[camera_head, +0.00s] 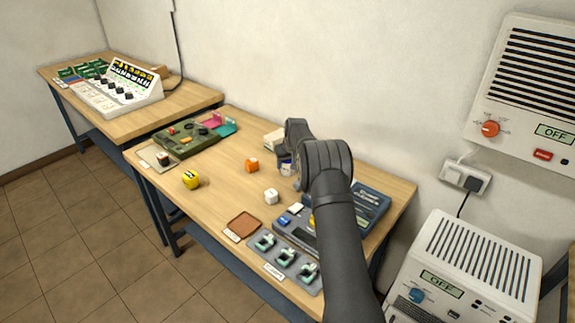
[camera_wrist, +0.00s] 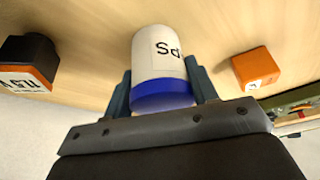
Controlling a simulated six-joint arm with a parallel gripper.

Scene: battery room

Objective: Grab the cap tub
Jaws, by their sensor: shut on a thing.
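A white tub with a blue band and the letters "Sd" (camera_wrist: 160,55) stands between my fingers in the wrist view; I take it as the cap tub. My gripper (camera_wrist: 160,82) is shut on it, one finger on each side. The tan tabletop lies close behind it; I cannot tell whether the tub touches it. My arm hides most of the gripper there.
An orange block (camera_wrist: 258,70) is right of the tub and a black-and-orange block (camera_wrist: 28,60) left in the wrist view.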

